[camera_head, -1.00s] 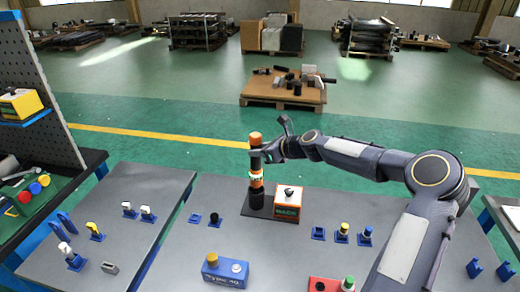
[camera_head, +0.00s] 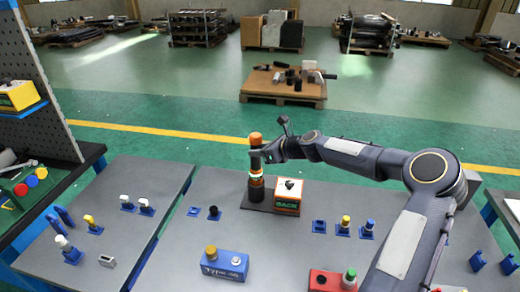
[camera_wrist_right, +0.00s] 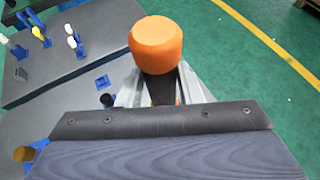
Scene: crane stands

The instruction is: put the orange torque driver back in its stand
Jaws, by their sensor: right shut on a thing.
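The orange torque driver (camera_head: 255,139) is upright, with an orange top and a dark body with a pale ring and an orange band lower down. Its orange top also shows close up in the right wrist view (camera_wrist_right: 156,44). My right gripper (camera_head: 262,154) is shut on it below the orange top. The stand (camera_head: 255,195), a black cup on a dark plate, is directly below and in line with the driver. The driver's lower end meets the cup; how deep it sits inside is hidden. My left gripper is not in view.
An orange and white box (camera_head: 287,207) stands close on the right of the stand. Small blue holders (camera_head: 319,228) stand further right. A blue block (camera_head: 226,266) and a red block (camera_head: 325,281) are at the front. The grey table (camera_head: 180,240) is bare left of the blue block.

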